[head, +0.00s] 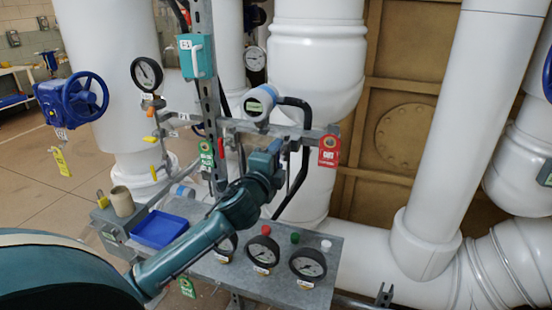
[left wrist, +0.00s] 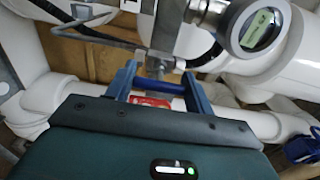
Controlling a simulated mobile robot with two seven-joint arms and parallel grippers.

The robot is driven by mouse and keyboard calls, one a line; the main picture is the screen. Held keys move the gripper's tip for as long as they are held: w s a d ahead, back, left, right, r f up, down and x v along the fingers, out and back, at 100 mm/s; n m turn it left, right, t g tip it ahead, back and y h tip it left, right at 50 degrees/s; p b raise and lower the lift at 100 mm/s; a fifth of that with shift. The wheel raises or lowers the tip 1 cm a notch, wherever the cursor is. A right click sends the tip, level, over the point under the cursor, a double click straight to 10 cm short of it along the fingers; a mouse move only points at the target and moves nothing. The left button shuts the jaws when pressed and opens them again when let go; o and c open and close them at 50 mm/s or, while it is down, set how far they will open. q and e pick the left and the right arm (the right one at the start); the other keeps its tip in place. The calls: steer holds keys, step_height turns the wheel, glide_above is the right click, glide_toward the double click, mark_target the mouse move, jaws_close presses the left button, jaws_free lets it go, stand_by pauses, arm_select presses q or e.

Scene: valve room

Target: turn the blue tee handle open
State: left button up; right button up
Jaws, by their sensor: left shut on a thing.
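The blue tee handle (left wrist: 158,86) shows in the left wrist view as a dark blue bar lying crosswise between my fingers, below a metal stem and fitting. My left gripper (left wrist: 161,78) is shut on it, one finger at each side. In the head view my left gripper (head: 277,150) is at the horizontal pipe, just left of a red tag (head: 329,150). There the wrist and fingers mostly hide the handle, and I cannot tell its angle. My right gripper is not in view.
A blue-grey transmitter (head: 260,103) with a black hose stands close above the gripper. Below my arm, a grey shelf (head: 225,277) carries a blue tray (head: 159,229) and several gauges. A metal post (head: 206,90) rises left of the gripper. Large white pipes stand behind.

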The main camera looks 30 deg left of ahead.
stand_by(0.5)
arm_select(q)
steer(key=o, duration=1)
steer(key=shift+s, duration=0.1)
steer(key=b+v, duration=0.2)
steer(key=v, duration=1.1)
